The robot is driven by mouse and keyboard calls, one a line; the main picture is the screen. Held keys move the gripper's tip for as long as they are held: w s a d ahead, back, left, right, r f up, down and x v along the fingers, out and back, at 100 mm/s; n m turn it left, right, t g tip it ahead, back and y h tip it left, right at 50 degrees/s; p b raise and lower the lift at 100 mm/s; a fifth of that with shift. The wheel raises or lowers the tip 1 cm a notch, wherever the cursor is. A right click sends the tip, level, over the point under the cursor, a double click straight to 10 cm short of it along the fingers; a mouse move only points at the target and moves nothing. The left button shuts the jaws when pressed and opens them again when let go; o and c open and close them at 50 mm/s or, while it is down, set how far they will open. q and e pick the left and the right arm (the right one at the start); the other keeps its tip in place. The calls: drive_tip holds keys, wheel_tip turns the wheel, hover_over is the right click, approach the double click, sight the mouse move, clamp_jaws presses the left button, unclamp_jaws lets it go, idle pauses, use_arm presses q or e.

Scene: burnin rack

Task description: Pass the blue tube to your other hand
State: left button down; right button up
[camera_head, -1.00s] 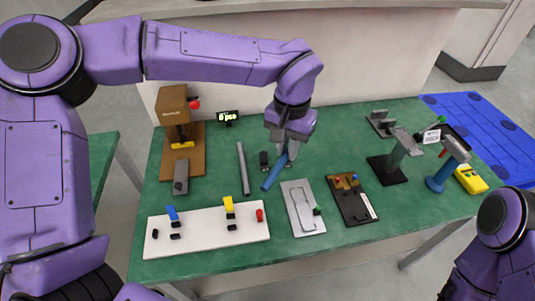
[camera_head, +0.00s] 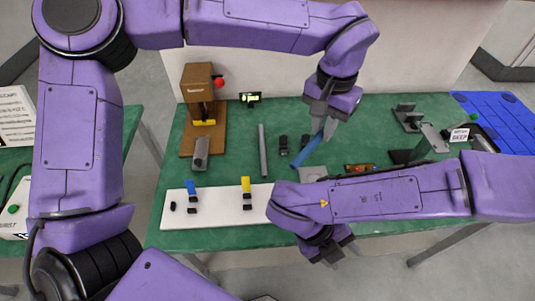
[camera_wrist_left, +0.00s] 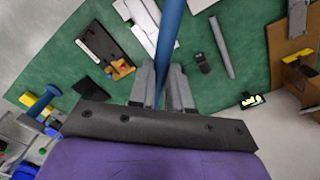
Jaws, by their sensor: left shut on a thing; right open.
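The blue tube (camera_head: 308,149) is held at a slant over the back middle of the green table, with its lower end toward the left front. My left gripper (camera_head: 320,122) is shut on the tube near its upper end. In the left wrist view the tube (camera_wrist_left: 168,40) stands out from between the fingers (camera_wrist_left: 165,88). My right gripper (camera_head: 334,256) is open and empty at the table's front edge, lower in the picture and apart from the tube. My right forearm hides part of the table's front right.
A grey bar (camera_head: 262,150) and small black parts (camera_head: 283,144) lie left of the tube. A white board (camera_head: 220,207) with clips is at the front left. A brown stand (camera_head: 187,140) is at the back left, grey stands (camera_head: 430,140) at the right.

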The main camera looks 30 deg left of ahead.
drive_tip(key=s+a+r+m+g, duration=0.2)
drive_tip(key=s+a+r, duration=0.2)
drive_tip(key=r, duration=0.2)
drive_tip(key=m+t+y, duration=0.6)
drive_tip(key=m+t, duration=0.3)
drive_tip(key=t, duration=0.1)
approach(297, 158)
drive_tip(key=x, duration=0.9)
clamp_jaws()
use_arm(q)
drive_tip(key=c, duration=1)
unclamp_jaws()
